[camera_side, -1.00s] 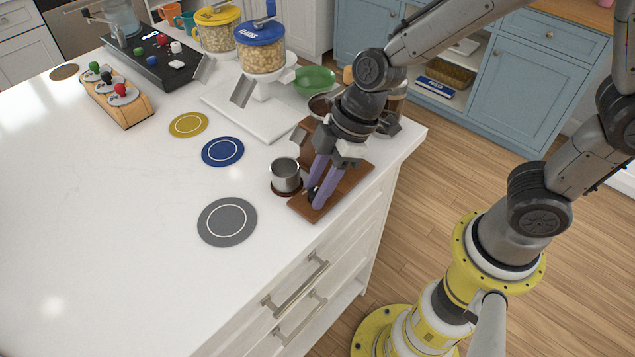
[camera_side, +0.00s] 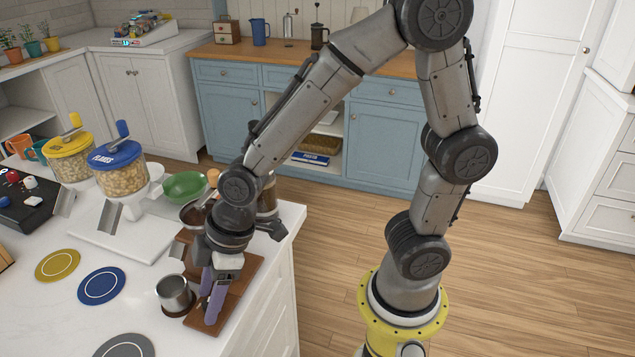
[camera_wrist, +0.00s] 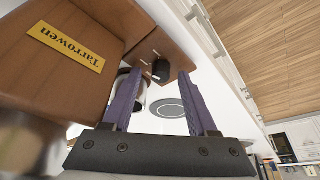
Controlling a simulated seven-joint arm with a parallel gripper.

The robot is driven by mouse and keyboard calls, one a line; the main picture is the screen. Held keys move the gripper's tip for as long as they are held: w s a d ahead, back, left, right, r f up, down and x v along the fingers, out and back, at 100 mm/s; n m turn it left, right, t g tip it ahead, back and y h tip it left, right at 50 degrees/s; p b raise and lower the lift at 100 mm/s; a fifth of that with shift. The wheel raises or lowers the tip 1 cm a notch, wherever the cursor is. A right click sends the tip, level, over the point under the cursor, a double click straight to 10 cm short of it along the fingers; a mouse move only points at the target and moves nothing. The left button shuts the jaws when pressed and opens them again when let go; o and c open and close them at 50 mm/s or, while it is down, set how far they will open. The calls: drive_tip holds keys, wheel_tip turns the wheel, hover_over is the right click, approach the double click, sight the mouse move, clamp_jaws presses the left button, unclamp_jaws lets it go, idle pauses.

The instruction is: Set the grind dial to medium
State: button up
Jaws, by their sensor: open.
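The wooden grinder, with a yellow "Tarrowen" label, fills the left of the wrist view (camera_wrist: 110,30); its brown base (camera_side: 240,288) lies near the counter's edge in the side view. A small black dial (camera_wrist: 160,70) sits on the brown wood in the wrist view, with small marks beside it that I cannot read. My gripper (camera_side: 209,310), with purple fingers, is open and points down at the base. In the wrist view the dial lies between the two fingertips, with gaps showing on both sides. I cannot tell whether the tips are level with it. The dial's setting is unclear.
A metal cup (camera_side: 174,292) stands just left of my fingers. Blue (camera_side: 102,285), yellow (camera_side: 57,265) and grey (camera_side: 124,346) discs lie on the counter. A flakes dispenser (camera_side: 118,168) and a green bowl (camera_side: 184,187) stand behind.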

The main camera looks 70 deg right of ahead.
drive_tip(key=shift+s+a+m, duration=0.1)
drive_tip(key=shift+m, duration=0.9)
drive_tip(key=shift+m+t+h, duration=0.4)
drive_tip(key=shift+m+h, duration=0.2)
drive_tip(key=shift+m, duration=0.5)
drive_tip(key=shift+a+m+h, duration=0.1)
drive_tip(key=shift+m+h, duration=0.2)
drive_tip(key=shift+m, duration=0.4)
drive_tip(key=v, duration=1.4)
drive_tip(key=d+r+m+t, duration=0.1)
drive_tip(key=d+r+m, duration=0.15)
drive_tip(key=d, duration=0.55)
drive_tip(key=s+d+f+m+h, duration=0.1)
drive_tip(key=s+d+f+m, duration=0.1)
drive_tip(key=s+d, duration=0.5)
drive_tip(key=shift+d+t, duration=0.4)
drive_tip(key=shift+d, duration=0.35)
drive_tip(key=shift+s+f, duration=0.1)
